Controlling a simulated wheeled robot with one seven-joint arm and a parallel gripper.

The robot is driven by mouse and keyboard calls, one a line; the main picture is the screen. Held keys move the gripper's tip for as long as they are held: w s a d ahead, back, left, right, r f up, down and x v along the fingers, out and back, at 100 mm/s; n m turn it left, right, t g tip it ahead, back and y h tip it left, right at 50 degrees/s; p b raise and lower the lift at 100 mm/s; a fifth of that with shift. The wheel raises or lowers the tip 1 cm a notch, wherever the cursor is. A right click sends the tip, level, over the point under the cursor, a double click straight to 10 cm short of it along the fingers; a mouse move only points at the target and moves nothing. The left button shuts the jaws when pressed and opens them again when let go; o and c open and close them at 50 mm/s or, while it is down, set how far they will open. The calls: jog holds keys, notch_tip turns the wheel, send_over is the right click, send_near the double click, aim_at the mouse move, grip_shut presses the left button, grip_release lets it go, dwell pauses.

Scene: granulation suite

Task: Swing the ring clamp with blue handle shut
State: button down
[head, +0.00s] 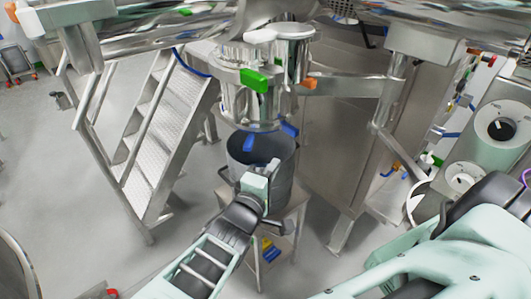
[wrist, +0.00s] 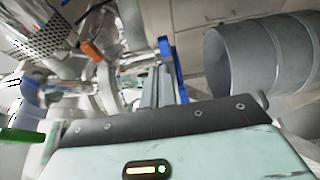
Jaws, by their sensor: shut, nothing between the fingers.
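The ring clamp sits at the bottom of the steel outlet (head: 250,105), above a grey drum. Two blue handles show in the head view, one at the front (head: 249,143) and one to the right (head: 289,129); I cannot tell which moves the ring. My gripper (head: 268,167) is shut and empty, just below the front blue handle and over the drum's mouth. In the wrist view, a blue handle (wrist: 178,70) runs close along the right side of my shut fingers (wrist: 160,72). I cannot tell whether they touch. The clamp's ring is partly hidden.
The grey drum (head: 270,181) stands on a small steel stand; it also shows in the wrist view (wrist: 245,62). Green (head: 254,79) and orange (head: 308,82) handles sit higher on the outlet. Steel stairs (head: 160,125) stand left, a steel cabinet (head: 335,140) right.

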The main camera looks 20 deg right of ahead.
jog(key=shift+s+a, duration=0.1)
jog(key=shift+s, duration=0.05)
jog(key=s+d+f+m+g+y, duration=0.15)
jog(key=s+f+g+y, duration=0.35)
jog(key=s+g, duration=0.75)
jog(key=s+a+r+y, duration=0.3)
jog(key=r+y, duration=0.1)
jog(key=r, duration=0.3)
jog(key=s+a+r+y+b, duration=0.1)
jog(key=s+a+r+y, duration=0.2)
jog(key=r, duration=0.4)
jog(key=shift+a+n+y, duration=0.45)
jog(key=shift+a+y, duration=0.35)
jog(key=shift+y, duration=0.2)
jog(key=shift+w+t, duration=0.1)
jog(key=shift+t, duration=0.15)
